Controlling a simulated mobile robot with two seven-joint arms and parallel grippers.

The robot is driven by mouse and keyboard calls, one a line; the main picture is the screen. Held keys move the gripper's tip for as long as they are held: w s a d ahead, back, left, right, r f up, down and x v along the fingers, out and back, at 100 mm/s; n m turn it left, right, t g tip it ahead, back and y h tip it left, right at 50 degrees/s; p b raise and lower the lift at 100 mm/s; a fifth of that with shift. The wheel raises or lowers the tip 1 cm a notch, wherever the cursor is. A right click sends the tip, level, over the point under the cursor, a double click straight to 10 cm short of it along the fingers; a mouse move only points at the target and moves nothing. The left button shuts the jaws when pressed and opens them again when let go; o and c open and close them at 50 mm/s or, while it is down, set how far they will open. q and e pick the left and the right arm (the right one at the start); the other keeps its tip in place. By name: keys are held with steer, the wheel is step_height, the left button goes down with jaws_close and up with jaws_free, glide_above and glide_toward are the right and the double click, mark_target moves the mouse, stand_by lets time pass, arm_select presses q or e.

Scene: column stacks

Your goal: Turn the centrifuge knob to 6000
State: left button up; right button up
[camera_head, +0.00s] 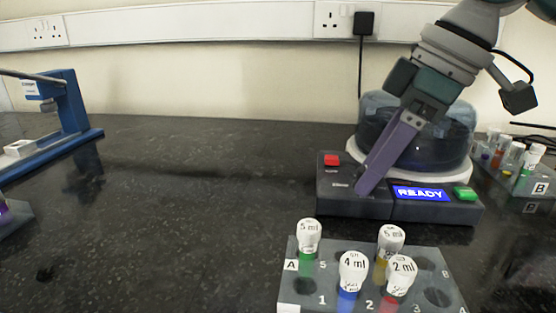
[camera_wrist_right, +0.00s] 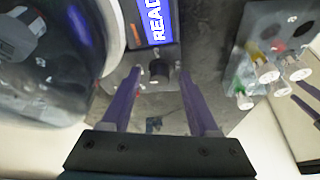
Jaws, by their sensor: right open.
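The centrifuge (camera_head: 335,198) has a dark grey base, a clear rounded lid, a red button, a green button and a blue display (camera_head: 421,194) reading READY. Its black knob (camera_wrist_right: 160,73) shows in the right wrist view below the display, which is cut off there. My right gripper (camera_head: 366,190) comes down in front of the panel, left of the display, and hides the knob in the head view. In the right wrist view, my right gripper (camera_wrist_right: 159,80) is open, with its purple fingers on either side of the knob; contact cannot be told. My left gripper is not in view.
A grey rack (camera_head: 290,291) with several white-capped tubes stands in front of the centrifuge. Another tube rack (camera_head: 541,205), marked B, stands to its right. A blue stand (camera_head: 75,110) is at the left. The dark worktop (camera_head: 200,210) between is clear.

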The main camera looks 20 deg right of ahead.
steer(key=shift+c, duration=0.3)
jaws_close()
stand_by(0.4)
